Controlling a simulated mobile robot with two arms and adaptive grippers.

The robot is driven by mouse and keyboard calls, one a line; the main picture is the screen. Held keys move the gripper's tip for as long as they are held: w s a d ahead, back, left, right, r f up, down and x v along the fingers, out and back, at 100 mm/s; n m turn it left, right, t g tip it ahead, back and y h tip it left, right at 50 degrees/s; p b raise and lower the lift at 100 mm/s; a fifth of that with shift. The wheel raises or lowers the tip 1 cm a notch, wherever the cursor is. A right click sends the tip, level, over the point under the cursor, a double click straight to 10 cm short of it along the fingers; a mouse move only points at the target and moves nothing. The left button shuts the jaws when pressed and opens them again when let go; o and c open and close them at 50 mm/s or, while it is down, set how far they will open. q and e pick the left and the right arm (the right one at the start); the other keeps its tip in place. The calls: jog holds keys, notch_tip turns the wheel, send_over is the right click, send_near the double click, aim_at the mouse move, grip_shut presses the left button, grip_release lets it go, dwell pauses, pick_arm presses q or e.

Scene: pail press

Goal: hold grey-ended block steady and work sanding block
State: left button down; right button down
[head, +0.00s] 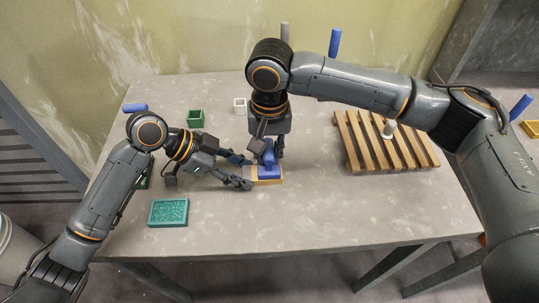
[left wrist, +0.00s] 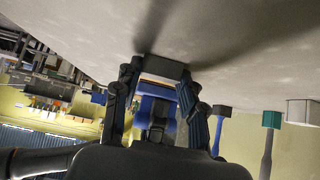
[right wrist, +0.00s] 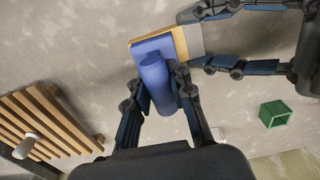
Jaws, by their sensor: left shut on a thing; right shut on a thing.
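The grey-ended block (head: 267,181) is a tan wooden block lying on the table near its middle. Its grey end (right wrist: 193,40) shows in the right wrist view, between the fingers of my left gripper (head: 248,172), which is shut on it from the left. The sanding block (head: 268,171) is blue with an upright round handle (right wrist: 154,76), and its flat base rests on the wooden block's top. My right gripper (head: 267,151) is shut on that handle from above. In the left wrist view, the grey end (left wrist: 162,68) sits between the left fingers, with blue behind it.
A slatted wooden rack (head: 360,147) with a white peg (head: 389,128) stands to the right. A green tray (head: 168,213) is at front left; a green cup (head: 195,118) and a white cup (head: 240,105) are behind. The table's front right is clear.

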jog(key=shift+s+d, duration=0.1)
jog(key=shift+s, duration=0.9)
jog(key=shift+w, duration=0.2)
jog(key=shift+w, duration=0.85)
jog(key=shift+s, duration=1.05)
jog(key=shift+w, duration=0.1)
jog(key=shift+w, duration=0.95)
